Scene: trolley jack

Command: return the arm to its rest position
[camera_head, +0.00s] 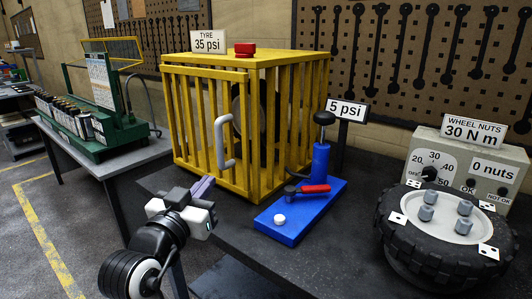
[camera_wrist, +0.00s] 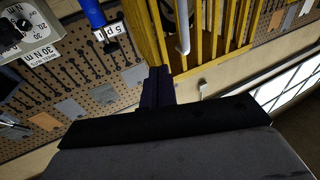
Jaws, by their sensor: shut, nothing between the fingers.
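My gripper (camera_head: 203,186) is in front of the yellow cage, at the left part of the dark bench. Its purple-grey fingers point up and away toward the cage. In the wrist view the dark fingers (camera_wrist: 157,82) are together with nothing between them. My arm reaches up from the bottom left of the head view. The gripper appears apart from the cage and its grey handle, though the exact gap cannot be told.
A yellow barred cage (camera_head: 180,120) with a grey handle (camera_head: 224,142) stands behind the gripper. A blue pump (camera_head: 285,230) with a red lever (camera_head: 314,188) is to its right. A tyre (camera_head: 430,250) and a grey box (camera_head: 520,180) stand far right. A green rack (camera_head: 125,135) is left.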

